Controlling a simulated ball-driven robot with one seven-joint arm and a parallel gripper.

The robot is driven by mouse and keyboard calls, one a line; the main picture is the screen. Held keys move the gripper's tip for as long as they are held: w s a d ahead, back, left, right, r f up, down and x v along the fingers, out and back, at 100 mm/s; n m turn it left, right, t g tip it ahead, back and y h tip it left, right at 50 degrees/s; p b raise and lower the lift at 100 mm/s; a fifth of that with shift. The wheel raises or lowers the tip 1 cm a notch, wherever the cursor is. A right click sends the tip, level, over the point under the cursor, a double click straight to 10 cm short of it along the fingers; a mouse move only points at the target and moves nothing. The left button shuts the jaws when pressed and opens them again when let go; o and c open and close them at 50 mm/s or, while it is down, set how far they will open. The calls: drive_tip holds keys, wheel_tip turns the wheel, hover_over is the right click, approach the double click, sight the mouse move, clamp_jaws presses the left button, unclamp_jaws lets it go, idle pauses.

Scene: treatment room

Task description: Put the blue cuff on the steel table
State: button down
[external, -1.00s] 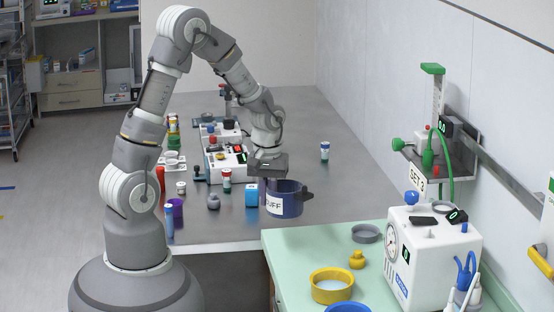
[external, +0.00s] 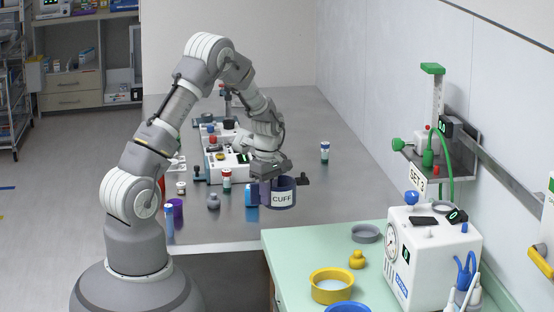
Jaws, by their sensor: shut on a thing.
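The blue cuff (external: 283,199) is a dark blue ring with a white label reading CUFF. It is near the front right part of the steel table (external: 335,208). My gripper (external: 267,180) is shut on the cuff's left side, coming down from above. The cuff looks upright. I cannot tell whether its underside touches the steel top or hangs just above it.
A capped bottle (external: 325,152) stands behind right. The green counter (external: 295,241) lies in front; the table's right side is clear.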

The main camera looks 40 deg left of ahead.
wheel_tip(320, 180, down, 4)
drive_tip(key=shift+r, duration=0.1)
drive_tip(key=w+b, duration=0.1)
drive_tip(key=w, duration=0.4)
drive_tip(key=w+f+b, duration=0.1)
drive_tip(key=w, duration=0.4)
drive_tip(key=w+b, duration=0.2)
drive_tip(key=w, duration=0.4)
drive_tip(key=shift+d+f, duration=0.2)
drive_tip(key=shift+f, duration=0.15)
drive_tip(key=shift+f+b, duration=0.75)
drive_tip(key=shift+f, duration=0.9)
drive_tip(key=shift+f, duration=0.1)
drive_tip(key=c, duration=1.2)
unclamp_jaws()
drive_tip(key=shift+o, duration=0.2)
wheel_tip(320, 180, up, 12)
drive_tip(key=p, duration=0.3)
drive_tip(key=shift+p, duration=0.4)
drive_tip(key=shift+r, duration=0.2)
